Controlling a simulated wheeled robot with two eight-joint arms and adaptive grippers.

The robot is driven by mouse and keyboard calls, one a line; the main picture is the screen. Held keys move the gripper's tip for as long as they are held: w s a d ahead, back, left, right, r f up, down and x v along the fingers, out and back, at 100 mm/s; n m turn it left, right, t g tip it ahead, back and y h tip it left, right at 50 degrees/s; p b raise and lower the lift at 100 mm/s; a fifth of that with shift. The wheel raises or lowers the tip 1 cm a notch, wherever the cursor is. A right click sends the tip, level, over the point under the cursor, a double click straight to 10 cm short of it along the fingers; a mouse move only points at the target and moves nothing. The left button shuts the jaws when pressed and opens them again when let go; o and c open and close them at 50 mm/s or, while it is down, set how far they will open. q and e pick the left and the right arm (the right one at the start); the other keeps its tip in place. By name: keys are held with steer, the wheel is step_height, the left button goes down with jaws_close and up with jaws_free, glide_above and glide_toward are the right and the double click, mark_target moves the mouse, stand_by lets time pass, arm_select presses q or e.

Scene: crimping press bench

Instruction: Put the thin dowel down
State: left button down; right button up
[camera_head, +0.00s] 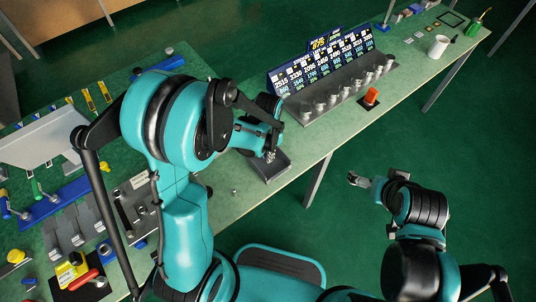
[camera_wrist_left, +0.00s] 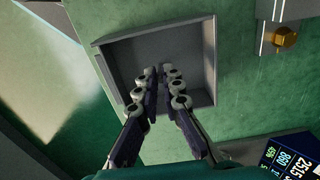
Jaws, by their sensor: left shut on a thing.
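My left gripper (camera_head: 270,156) is low over a small grey open tray (camera_head: 272,178) near the bench's front edge. In the left wrist view the fingers of the left gripper (camera_wrist_left: 160,76) point down into the tray (camera_wrist_left: 208,60), close together with a narrow gap. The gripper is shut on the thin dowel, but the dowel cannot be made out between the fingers. Whether it touches the tray floor cannot be told. My right gripper (camera_head: 354,179) is out over the floor, clear of the bench; its jaws are too small to read.
A grey rack (camera_head: 340,97) with several small metal cups and a number board (camera_head: 322,58) stands to the right of the tray. A white mug (camera_head: 438,46) is farther right. A small metal piece (camera_head: 235,191) stands left of the tray.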

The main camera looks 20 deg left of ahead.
arm_select(q)
steer(key=c, duration=1.7)
jaws_free()
steer(key=shift+f, duration=0.15)
steer(key=shift+r, duration=0.25)
step_height(320, 180, up, 11)
steer(key=p, duration=0.5)
steer(key=s+a+r+n+t, duration=0.4)
steer(key=s+r+n+t, duration=0.3)
steer(key=s+r, duration=0.3)
steer(key=shift+s+a+r+n, duration=0.15)
steer(key=shift+a+r+n, duration=0.2)
steer(key=shift+r, duration=0.15)
steer(key=shift+f, duration=0.1)
